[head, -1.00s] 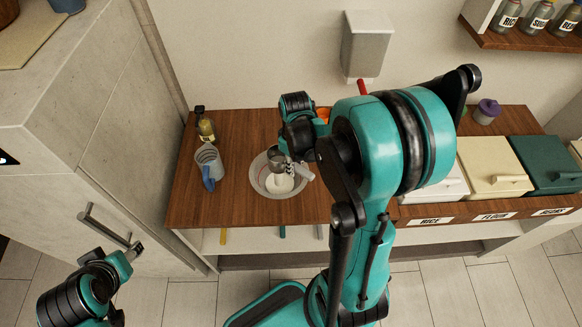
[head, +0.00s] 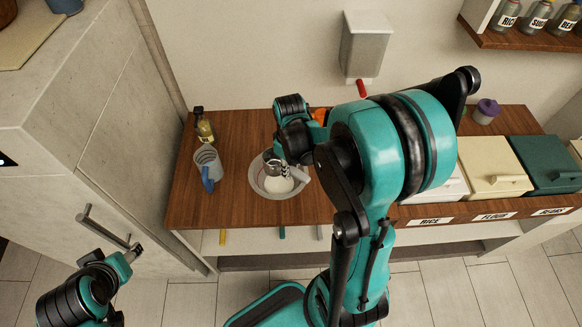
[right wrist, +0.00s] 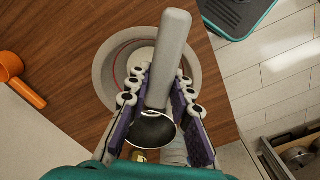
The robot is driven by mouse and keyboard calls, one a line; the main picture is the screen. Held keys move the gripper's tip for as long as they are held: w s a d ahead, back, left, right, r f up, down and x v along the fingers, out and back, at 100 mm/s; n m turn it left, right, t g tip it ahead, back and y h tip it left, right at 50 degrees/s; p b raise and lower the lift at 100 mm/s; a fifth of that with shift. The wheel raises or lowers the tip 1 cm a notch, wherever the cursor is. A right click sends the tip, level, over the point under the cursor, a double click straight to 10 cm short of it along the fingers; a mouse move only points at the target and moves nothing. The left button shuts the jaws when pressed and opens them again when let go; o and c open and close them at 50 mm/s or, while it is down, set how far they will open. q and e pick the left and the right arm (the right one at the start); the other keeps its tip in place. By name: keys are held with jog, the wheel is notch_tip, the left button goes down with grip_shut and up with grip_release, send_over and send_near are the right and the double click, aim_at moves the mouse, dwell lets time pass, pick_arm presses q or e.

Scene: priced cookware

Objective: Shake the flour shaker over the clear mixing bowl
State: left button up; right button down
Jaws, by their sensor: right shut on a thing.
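The clear mixing bowl (head: 254,186) stands on the wooden counter with white powder (head: 278,184) in it. The flour shaker shows as a metal cup (head: 271,167) with a pale grey handle (head: 299,174), above the bowl. My right gripper (head: 287,169) is shut on the shaker. In the right wrist view the shaker's handle (right wrist: 168,60) lies between my right fingers (right wrist: 155,98), with the round metal part below and the bowl rim (right wrist: 103,72) behind. My left gripper (head: 133,252) is far from the bowl, near the cabinet handle; its opening is unclear.
A clear jug with a blue handle (head: 208,165) and a bottle (head: 204,128) stand left of the bowl. An orange scoop (right wrist: 14,70) lies on the counter (head: 232,130). Lidded bins (head: 490,165) stand at right. The tall grey cabinet (head: 75,130) borders the left.

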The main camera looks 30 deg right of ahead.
jog(key=d, duration=0.2)
jog(key=shift+d, duration=0.3)
jog(key=shift+a, duration=1.45)
notch_tip(320, 180, up, 6)
jog(key=p, duration=0.4)
jog(key=shift+r+p, duration=0.1)
jog(key=shift+p, duration=0.2)
